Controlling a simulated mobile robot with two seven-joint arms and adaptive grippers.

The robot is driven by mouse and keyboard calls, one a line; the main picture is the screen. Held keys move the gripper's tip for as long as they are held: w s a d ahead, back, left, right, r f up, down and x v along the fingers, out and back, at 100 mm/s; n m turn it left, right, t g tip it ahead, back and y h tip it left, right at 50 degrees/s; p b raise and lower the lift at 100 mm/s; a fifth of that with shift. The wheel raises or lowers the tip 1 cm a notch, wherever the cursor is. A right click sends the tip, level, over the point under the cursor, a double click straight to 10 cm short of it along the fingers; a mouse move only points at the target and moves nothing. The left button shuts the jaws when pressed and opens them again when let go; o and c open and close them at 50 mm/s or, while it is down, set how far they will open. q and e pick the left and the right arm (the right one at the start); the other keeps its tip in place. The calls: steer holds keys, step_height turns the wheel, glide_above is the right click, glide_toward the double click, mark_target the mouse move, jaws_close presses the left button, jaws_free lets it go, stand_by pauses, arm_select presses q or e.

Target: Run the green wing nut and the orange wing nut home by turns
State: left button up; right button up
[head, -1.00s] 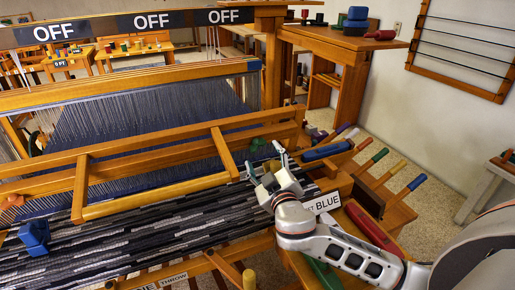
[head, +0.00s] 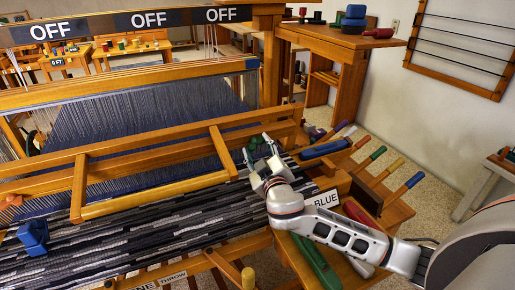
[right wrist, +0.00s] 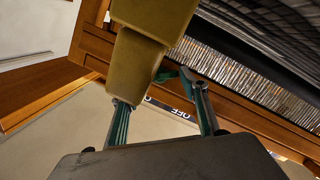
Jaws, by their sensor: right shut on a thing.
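The green wing nut (head: 258,147) is at the right end of the loom's beater frame, partly hidden by my right gripper. My right gripper (head: 255,146) is at it, with one fingertip on each side, shut on it. In the right wrist view my two fingers (right wrist: 162,100) reach up, and a bit of green (right wrist: 167,75) shows between them, mostly covered by a yellow block-like part (right wrist: 150,40). The orange wing nut (head: 11,201) is at the far left edge of the head view, apart from any gripper. My left gripper is out of view.
The beater's wooden rails (head: 150,187) run beside my right gripper. Striped cloth (head: 150,235) lies below, with a blue object (head: 33,237) on it at left. A blue-handled thing (head: 325,149) and a rack of coloured handles (head: 395,178) are close on the right.

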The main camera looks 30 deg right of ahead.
steer(key=shift+m, duration=0.4)
steer(key=shift+s+d+r+m+y+p, duration=0.15)
steer(key=shift+m+y+p, duration=0.35)
steer(key=shift+m+p, duration=0.35)
steer(key=shift+d+m+y+p, duration=0.1)
steer(key=shift+m+y+p, duration=0.5)
steer(key=shift+m+p, duration=0.75)
steer(key=shift+p, duration=0.2)
steer(key=o, duration=1.1)
